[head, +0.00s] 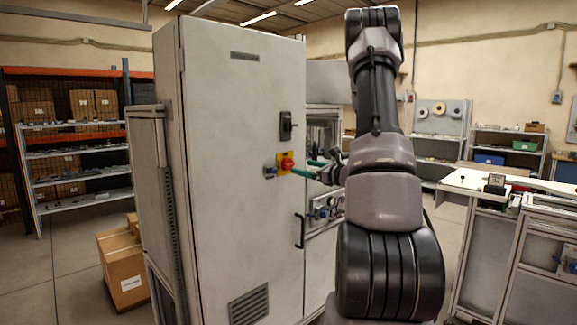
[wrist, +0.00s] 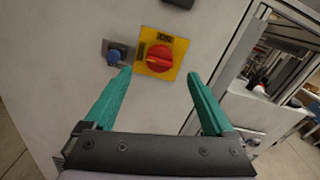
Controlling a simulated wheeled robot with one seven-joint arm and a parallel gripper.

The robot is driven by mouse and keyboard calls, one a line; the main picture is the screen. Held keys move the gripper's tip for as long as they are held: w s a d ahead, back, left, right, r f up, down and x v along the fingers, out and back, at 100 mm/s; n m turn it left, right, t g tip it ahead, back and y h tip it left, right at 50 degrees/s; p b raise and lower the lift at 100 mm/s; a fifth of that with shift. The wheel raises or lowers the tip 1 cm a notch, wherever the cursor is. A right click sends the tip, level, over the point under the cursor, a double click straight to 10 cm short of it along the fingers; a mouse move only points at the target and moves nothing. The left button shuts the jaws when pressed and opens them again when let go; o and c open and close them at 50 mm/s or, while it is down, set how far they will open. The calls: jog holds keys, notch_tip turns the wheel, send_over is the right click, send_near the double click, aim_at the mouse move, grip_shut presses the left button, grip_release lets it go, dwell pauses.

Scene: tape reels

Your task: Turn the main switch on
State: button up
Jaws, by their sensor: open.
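The main switch is a red rotary knob on a yellow square plate, on the front of a tall grey cabinet (head: 235,130). In the wrist view the red knob (wrist: 160,58) sits upper middle on its yellow plate (wrist: 181,48), with dark lettering above it. The knob also shows in the head view (head: 287,163). My gripper (wrist: 160,75) has two green fingers spread apart, one to each side below the plate. It is open and empty. In the head view its fingers (head: 308,168) are just right of the switch. I cannot tell whether they touch the cabinet.
A blue button (wrist: 115,56) on a grey plate is left of the switch, near my left finger. A black handle (head: 286,126) is above the switch. A door pull (head: 299,230) is below. Workbench (head: 500,184) stands right; boxes (head: 122,268) stand left.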

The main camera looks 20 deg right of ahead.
aim_at(291, 164)
jog(key=x, duration=0.7)
jog(key=shift+w, duration=0.15)
jog(key=c, duration=1.4)
